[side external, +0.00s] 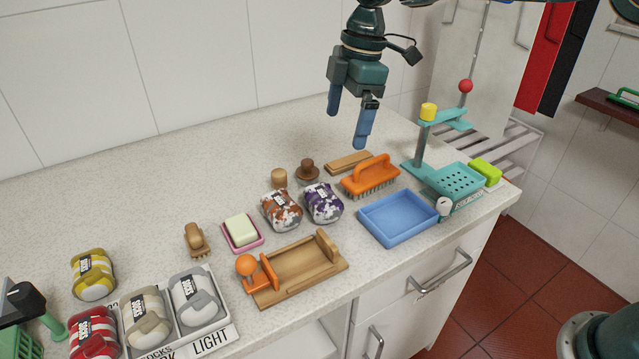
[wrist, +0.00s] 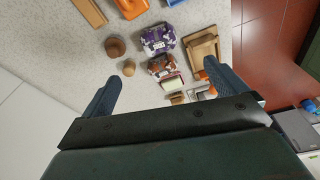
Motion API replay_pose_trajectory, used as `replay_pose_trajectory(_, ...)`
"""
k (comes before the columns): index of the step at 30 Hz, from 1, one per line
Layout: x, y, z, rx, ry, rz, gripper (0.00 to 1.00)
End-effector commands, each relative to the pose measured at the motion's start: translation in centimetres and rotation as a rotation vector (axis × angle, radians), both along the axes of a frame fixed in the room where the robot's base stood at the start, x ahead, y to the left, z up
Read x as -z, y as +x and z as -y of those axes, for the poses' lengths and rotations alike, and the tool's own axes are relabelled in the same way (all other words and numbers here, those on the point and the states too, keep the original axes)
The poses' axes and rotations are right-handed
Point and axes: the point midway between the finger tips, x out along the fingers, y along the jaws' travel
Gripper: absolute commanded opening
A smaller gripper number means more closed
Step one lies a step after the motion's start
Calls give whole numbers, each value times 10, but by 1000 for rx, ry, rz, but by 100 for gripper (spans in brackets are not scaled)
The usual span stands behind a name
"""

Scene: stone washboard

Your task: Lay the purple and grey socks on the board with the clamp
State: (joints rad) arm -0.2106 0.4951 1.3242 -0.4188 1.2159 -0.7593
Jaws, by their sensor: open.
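The purple and grey socks (side external: 323,202) are a rolled bundle on the counter, right of an orange-brown and white sock bundle (side external: 281,210). The purple bundle also shows in the wrist view (wrist: 158,39). The board with the clamp is a wooden tray-like board (side external: 302,272) with an orange knob and clamp (side external: 256,271) at its left end; it lies in front of the socks, and nothing rests on it. In the wrist view the board (wrist: 204,47) is at the upper right. My gripper (side external: 347,128) is open and empty, high above the counter behind the socks.
A blue tray (side external: 398,218), an orange brush (side external: 370,176) and a teal stand (side external: 422,145) are to the right. A soap dish (side external: 242,233) and small wooden brush (side external: 196,240) are left. More sock bundles and a LIGHT-labelled tray (side external: 212,335) fill the front left.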

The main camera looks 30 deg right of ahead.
Motion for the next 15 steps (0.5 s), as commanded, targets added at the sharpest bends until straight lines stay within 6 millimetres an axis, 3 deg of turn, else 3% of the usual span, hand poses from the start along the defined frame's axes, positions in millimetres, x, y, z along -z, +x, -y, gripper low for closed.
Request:
replay_pose_trajectory(6, 19, 15, -12, -89, -8, -15, 97)
replay_pose_trajectory(15, 22, 16, -14, -102, -9, -17, 97)
